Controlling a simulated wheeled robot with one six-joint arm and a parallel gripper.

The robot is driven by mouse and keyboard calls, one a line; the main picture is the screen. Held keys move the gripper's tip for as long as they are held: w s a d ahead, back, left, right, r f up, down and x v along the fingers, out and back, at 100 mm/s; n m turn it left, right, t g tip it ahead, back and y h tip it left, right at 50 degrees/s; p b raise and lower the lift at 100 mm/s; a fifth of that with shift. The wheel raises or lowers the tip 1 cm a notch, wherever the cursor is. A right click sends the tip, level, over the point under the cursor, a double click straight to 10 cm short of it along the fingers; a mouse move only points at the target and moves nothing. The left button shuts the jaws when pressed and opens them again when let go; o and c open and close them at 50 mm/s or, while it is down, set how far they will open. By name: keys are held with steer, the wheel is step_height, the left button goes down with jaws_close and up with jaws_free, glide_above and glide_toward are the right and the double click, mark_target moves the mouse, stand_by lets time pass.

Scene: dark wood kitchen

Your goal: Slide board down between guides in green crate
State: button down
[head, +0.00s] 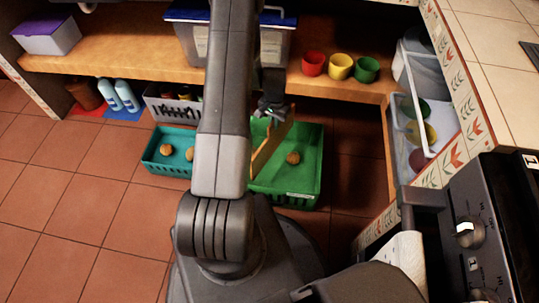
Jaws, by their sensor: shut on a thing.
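The green crate (308,187) stands on the tiled floor, partly hidden behind my arm. A thin wooden board (276,138) stands upright and slanted at the crate, its lower part inside the crate. My gripper (271,112) is shut on the board's upper edge, above the crate. A round brown item (293,157) lies in the crate to the right of the board. The guides are too small to make out, so I cannot tell whether the board is between them.
A teal crate (157,168) with round brown items stands left of the green crate. A grey basket (160,110) is behind it. Red, yellow and green cups (340,66) and a blue-lidded bin (184,38) stand on the wooden shelf (120,62). Floor at left is clear.

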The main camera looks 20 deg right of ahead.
mark_target(274, 145)
step_height(274, 145, down, 15)
steer(key=b, duration=0.3)
steer(key=shift+r, duration=0.15)
steer(key=c, duration=1.9)
jaws_free()
steer(key=shift+f+b, duration=0.25)
steer(key=shift+b, duration=0.1)
steer(key=o, duration=0.4)
steer(key=shift+r, duration=0.1)
step_height(274, 145, up, 12)
steer(key=p, duration=0.3)
steer(key=shift+r+p, duration=0.15)
steer(key=shift+p, duration=0.15)
